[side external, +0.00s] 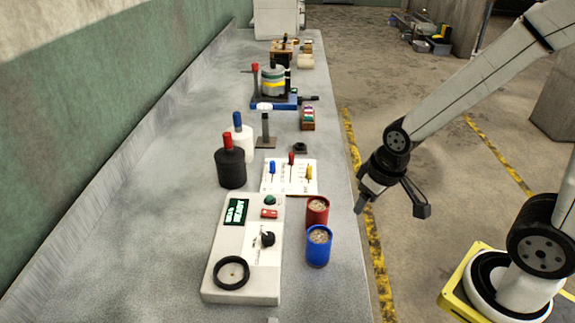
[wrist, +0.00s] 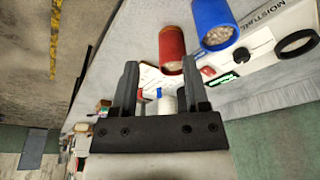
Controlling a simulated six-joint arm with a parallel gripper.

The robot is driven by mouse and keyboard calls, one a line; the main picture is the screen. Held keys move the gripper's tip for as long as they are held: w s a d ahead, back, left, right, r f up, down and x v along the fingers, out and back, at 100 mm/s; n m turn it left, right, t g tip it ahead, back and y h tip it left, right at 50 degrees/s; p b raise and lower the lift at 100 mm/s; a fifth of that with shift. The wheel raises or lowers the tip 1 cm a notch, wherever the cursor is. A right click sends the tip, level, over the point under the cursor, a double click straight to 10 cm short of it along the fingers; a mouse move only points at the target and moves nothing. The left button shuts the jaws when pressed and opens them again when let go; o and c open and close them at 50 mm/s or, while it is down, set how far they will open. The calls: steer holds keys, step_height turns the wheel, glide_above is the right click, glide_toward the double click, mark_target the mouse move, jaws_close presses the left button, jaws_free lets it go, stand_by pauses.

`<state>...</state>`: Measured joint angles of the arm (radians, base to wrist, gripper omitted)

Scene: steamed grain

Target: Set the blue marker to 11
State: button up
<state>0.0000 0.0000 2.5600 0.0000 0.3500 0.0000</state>
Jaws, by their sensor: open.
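The blue marker (side external: 272,168) is an upright peg with a blue top on the left part of a white scale board (side external: 285,188). A red marker (side external: 291,159) and a yellow marker (side external: 309,172) stand on the same board. The scale's numbers are too small to read. My gripper (side external: 392,204) is open and empty, off the table's right edge and to the right of the board. In the wrist view my open fingers (wrist: 160,68) frame part of the board and some small blurred red and blue things, partly hidden.
A red cup (side external: 317,211) and a blue cup (side external: 318,246), both with grain, stand near the table edge beside the moisture meter (side external: 213,284). Black (side external: 231,170) and white (side external: 246,146) bottles stand left of the board. A small black ring (side external: 300,148) lies behind it.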

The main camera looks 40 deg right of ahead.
steer(key=shift+o, duration=0.2)
steer(key=t, duration=0.2)
glide_toward(273, 162)
steer(key=x, duration=0.3)
steer(key=shift+r, duration=0.2)
steer(key=shift+f, duration=0.15)
steer(key=shift+x, duration=3.75)
